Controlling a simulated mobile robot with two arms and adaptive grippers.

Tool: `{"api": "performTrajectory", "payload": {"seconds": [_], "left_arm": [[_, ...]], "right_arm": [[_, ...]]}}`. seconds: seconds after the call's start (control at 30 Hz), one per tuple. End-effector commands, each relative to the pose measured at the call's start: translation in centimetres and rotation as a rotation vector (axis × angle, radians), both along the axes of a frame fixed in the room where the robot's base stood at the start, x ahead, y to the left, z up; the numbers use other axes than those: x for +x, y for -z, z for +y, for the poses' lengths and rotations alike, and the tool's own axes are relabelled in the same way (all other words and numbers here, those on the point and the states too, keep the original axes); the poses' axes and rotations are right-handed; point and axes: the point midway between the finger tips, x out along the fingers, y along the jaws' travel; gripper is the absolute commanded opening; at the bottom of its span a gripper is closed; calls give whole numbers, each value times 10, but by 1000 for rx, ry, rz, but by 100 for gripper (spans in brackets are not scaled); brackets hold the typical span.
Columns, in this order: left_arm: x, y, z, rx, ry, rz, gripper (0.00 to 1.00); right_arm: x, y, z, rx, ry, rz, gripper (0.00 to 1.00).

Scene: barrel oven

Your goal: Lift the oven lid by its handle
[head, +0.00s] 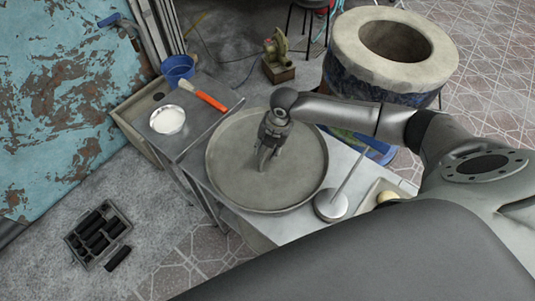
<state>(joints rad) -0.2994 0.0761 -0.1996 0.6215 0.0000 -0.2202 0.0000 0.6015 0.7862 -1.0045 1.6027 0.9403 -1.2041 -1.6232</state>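A large round grey disc with a raised rim, which looks like the oven lid (235,180), lies flat on the metal table. My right gripper (268,162) reaches in from the right and points down over the middle of the disc. No handle can be made out; the gripper covers the middle. I cannot tell whether the fingers touch anything or are closed. The barrel oven (348,50) stands at the upper right with its round top opening uncovered. My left gripper is not in view.
On the table's left are a bowl of white stuff (167,120), an orange-handled brush (210,100) and a blue cup (178,70). A round metal tool with a rod (331,205) lies right of the disc. A crate of dark pieces (98,233) is on the floor.

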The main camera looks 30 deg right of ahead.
Motion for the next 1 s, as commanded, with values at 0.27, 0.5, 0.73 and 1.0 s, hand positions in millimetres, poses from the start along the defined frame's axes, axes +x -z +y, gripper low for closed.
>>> {"api": "performTrajectory", "payload": {"seconds": [0.27, 0.5, 0.73, 1.0], "left_arm": [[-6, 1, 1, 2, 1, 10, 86], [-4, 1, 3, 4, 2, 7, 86], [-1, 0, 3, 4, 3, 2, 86], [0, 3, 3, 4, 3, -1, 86]], "right_arm": [[0, 0, 0, 0, 0, 0, 8], [0, 0, 0, 1, 0, 1, 0], [1, -2, 0, 1, 0, -3, 0], [2, -7, 1, 2, -1, -5, 0]]}}
